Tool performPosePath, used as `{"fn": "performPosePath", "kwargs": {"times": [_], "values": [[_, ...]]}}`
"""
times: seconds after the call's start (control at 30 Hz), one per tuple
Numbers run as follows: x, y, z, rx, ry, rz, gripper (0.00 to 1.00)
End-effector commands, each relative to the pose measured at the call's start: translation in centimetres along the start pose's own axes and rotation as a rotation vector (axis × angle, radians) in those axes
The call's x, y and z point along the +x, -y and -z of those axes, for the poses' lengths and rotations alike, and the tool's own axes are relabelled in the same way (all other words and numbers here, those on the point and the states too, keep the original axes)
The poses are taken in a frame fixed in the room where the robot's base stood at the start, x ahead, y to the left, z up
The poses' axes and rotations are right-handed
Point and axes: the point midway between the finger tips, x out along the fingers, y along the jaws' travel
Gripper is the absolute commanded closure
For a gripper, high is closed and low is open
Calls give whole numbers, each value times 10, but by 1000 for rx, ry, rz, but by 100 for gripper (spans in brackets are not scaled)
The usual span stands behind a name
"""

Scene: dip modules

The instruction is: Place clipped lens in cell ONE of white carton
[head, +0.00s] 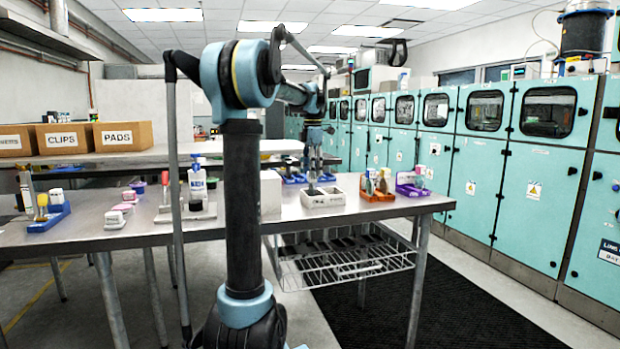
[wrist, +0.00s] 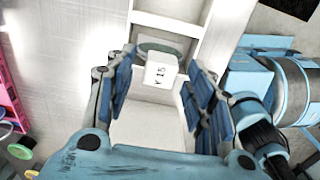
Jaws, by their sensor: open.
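The white carton (head: 323,202) stands near the front edge of the steel table in the head view. In the wrist view its pale walls and a divider (wrist: 166,24) show below my gripper. A white clip marked "Y 15" (wrist: 161,72) sits at a grey-green lens edge (wrist: 158,47) inside one cell of the carton. My gripper (wrist: 160,88) is open, with its blue fingers apart on either side of the clip. In the head view my gripper (head: 312,186) is low over the carton. No cell label is readable, so I cannot tell which cell it is.
An orange rack (head: 377,196) and a purple rack (head: 412,190) stand right of the carton. A white block (head: 270,192) is close on its left. A pump bottle (head: 197,184) and a blue rack (head: 48,217) are farther left. Bare tabletop lies in front.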

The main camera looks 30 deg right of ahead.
Motion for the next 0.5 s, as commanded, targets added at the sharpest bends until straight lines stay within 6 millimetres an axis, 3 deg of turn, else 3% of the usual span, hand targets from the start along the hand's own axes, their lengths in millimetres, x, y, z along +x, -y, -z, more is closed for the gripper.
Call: {"fn": "performPosePath", "kwargs": {"times": [0.3, 0.5], "values": [[-60, 0, 0, -1, 0, 0, 51], [-83, 0, 0, -1, 0, 0, 51]]}}
